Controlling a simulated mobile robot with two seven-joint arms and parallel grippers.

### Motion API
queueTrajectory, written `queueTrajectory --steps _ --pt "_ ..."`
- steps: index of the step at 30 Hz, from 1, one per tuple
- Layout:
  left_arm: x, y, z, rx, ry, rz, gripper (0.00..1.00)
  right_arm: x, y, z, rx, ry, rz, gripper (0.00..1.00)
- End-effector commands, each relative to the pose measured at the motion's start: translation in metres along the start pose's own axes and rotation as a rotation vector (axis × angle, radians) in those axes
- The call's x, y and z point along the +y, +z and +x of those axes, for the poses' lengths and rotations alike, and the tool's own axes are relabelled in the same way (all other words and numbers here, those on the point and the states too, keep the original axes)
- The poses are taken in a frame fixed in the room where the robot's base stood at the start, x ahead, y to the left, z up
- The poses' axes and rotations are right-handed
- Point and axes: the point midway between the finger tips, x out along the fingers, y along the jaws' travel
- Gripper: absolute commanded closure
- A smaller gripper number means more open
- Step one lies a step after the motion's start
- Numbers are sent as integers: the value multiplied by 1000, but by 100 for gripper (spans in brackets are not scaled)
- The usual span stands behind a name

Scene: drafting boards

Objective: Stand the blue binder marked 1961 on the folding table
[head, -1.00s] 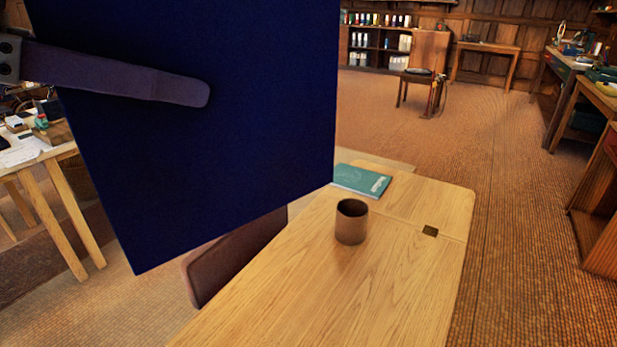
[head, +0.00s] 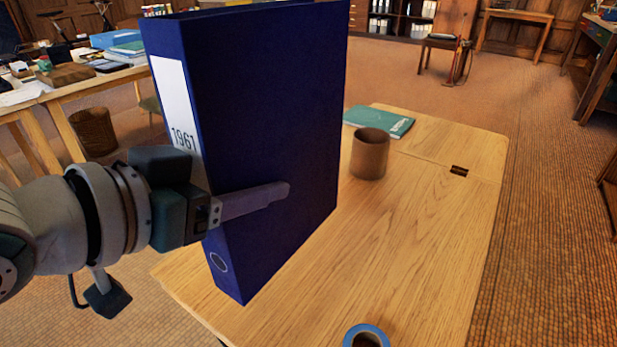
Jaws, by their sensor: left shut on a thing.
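The blue binder (head: 268,110) is upright, its white spine label marked 1961 facing left toward my arm. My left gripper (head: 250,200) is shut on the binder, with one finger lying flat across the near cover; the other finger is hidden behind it. The binder is over the left part of the wooden folding table (head: 420,240). Its lower edge looks at or very close to the tabletop; I cannot tell whether it touches. My right gripper is not in view.
A brown cup (head: 370,155) stands on the table right of the binder, with a teal book (head: 385,122) behind it. A blue-rimmed round thing (head: 366,336) is at the near edge. The table's right half is mostly clear. A cluttered desk (head: 75,92) stands at left.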

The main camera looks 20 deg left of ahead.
Motion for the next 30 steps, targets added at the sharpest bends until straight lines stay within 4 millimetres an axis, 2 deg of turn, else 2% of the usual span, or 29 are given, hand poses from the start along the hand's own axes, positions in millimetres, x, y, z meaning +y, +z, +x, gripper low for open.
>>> queueTrajectory --steps 1,3,8,15,30 --pt "0 12 6 5 -1 -1 100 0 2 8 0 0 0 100" --pt "0 21 10 7 0 0 100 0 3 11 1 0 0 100" --pt "0 30 14 9 0 0 100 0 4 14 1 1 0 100" --pt "0 63 28 6 -1 -1 100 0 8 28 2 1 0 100" --pt "0 72 31 8 0 0 100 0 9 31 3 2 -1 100"
